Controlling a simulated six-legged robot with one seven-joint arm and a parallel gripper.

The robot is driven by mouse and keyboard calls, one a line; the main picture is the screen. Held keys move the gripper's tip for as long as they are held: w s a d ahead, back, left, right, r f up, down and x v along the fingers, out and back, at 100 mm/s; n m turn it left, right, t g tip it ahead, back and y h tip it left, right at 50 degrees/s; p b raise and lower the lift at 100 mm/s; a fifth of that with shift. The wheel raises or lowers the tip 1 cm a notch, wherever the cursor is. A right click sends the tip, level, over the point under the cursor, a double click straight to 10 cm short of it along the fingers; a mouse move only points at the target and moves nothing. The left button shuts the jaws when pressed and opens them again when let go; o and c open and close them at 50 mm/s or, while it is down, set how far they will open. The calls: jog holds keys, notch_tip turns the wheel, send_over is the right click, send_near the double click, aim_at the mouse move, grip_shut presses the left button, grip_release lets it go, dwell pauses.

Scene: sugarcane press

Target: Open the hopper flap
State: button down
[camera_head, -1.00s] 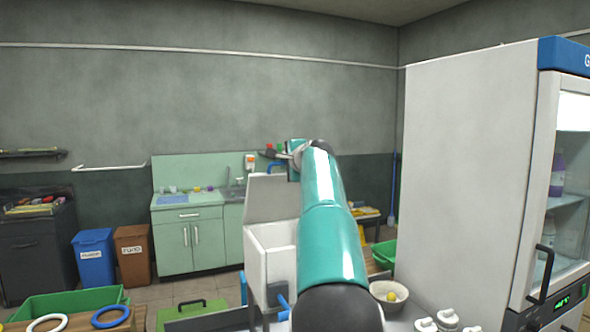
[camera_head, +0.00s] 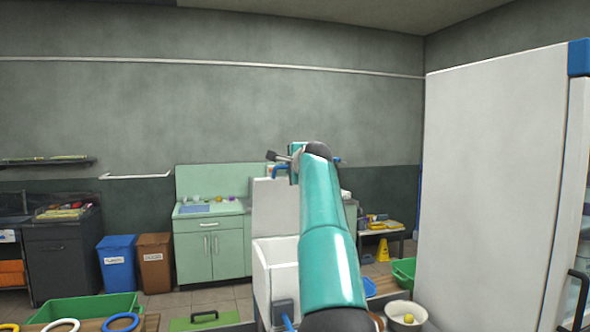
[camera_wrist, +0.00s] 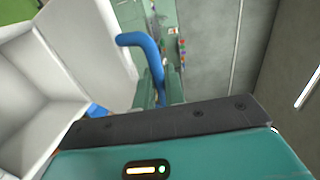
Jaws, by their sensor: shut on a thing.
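The press has a white hopper (camera_head: 279,268) in front of me, left of my arm. Its white flap (camera_head: 274,208) stands raised, about upright, above the hopper body. In the wrist view the flap (camera_wrist: 92,35) stands at the upper left, beside the open white hopper interior (camera_wrist: 35,85). A blue bent handle (camera_wrist: 140,42) reaches into my gripper (camera_wrist: 158,92), whose teal fingers are shut on it. In the head view my gripper (camera_head: 290,160) is at the flap's upper edge, partly hidden by my arm.
A tall white fridge (camera_head: 495,190) stands close on the right. A white bowl (camera_head: 405,315) with a yellow thing in it sits right of my arm. A green sink cabinet (camera_head: 210,245) stands behind.

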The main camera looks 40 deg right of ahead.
jog(key=shift+r, duration=0.1)
jog(key=c, duration=1.6)
grip_release()
jog(key=shift+o, duration=0.2)
jog(key=v, duration=1.3)
jog(key=shift+s+a, duration=0.2)
jog(key=shift+s, duration=0.15)
jog(key=shift+r, duration=0.1)
